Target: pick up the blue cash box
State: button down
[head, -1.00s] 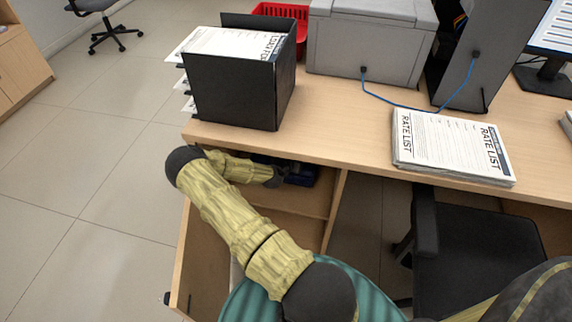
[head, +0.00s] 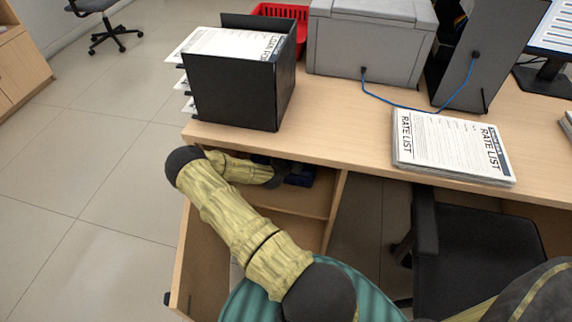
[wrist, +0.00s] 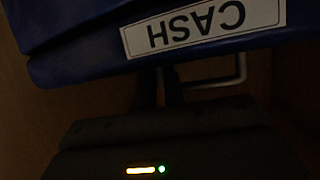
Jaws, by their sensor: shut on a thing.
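The blue cash box (head: 300,176) is inside the open cabinet under the counter, mostly hidden by the counter edge and my arm. In the wrist view the cash box (wrist: 75,50) fills the top, with an upside-down white CASH label and a metal handle (wrist: 238,72) below it. My gripper (wrist: 170,88) is shut at the handle, close against the box's face; the view is dark and the exact grip is partly hidden. In the head view my gripper is hidden behind my wrist. I cannot tell whether the box is clear of the shelf.
The cabinet door (head: 200,262) hangs open at the left, near my forearm. The counter top (head: 340,135) overhangs the box. A black file holder (head: 235,92) and a rate list stack (head: 450,145) lie on it. A black chair (head: 470,250) stands at the right.

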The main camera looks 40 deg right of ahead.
jog(key=shift+w+a, duration=0.1)
jog(key=shift+w, duration=0.05)
dwell(0.5)
jog(key=shift+d, duration=0.2)
jog(key=shift+r, duration=0.2)
jog(key=shift+s+a+r, duration=0.2)
jog(key=shift+a+r, duration=0.05)
jog(key=shift+a, duration=0.15)
jog(key=r+p+v, duration=0.1)
jog(key=p+v, duration=0.1)
jog(key=v, duration=1.3)
jog(key=shift+d+r+p, duration=0.25)
jog(key=shift+r+p, duration=0.15)
jog(key=shift+w, duration=0.1)
